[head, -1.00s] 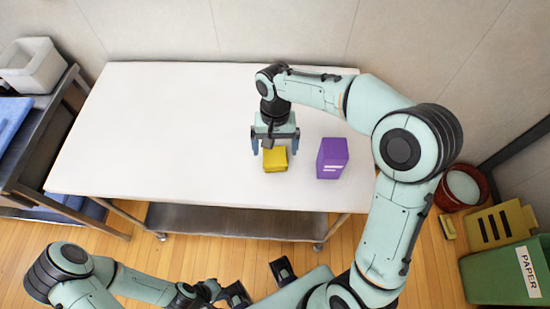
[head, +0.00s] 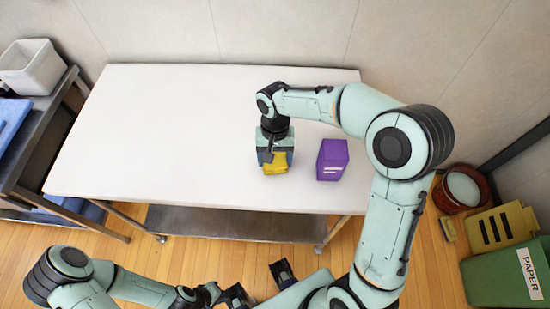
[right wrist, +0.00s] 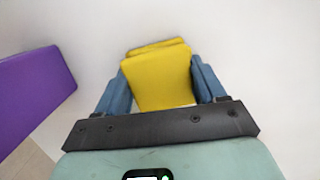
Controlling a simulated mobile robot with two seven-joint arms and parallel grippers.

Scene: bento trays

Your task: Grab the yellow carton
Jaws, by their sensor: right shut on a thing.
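The yellow carton (head: 275,167) is on the white table (head: 150,130) near its front edge. My right gripper (head: 275,158) is over it and partly hides it in the head view. In the right wrist view the yellow carton (right wrist: 160,78) lies between the two blue fingers of my right gripper (right wrist: 160,85), which is shut on it. My left gripper (head: 262,284) is low in the head view, off the table and apart from the carton; its fingers appear spread with nothing between them.
A purple carton (head: 332,160) stands just right of the yellow one; it also shows in the right wrist view (right wrist: 32,92). The table's left part is clear. A dark side table with a white bin (head: 30,68) is at left. A green bin (head: 500,275) marked PAPER is at right.

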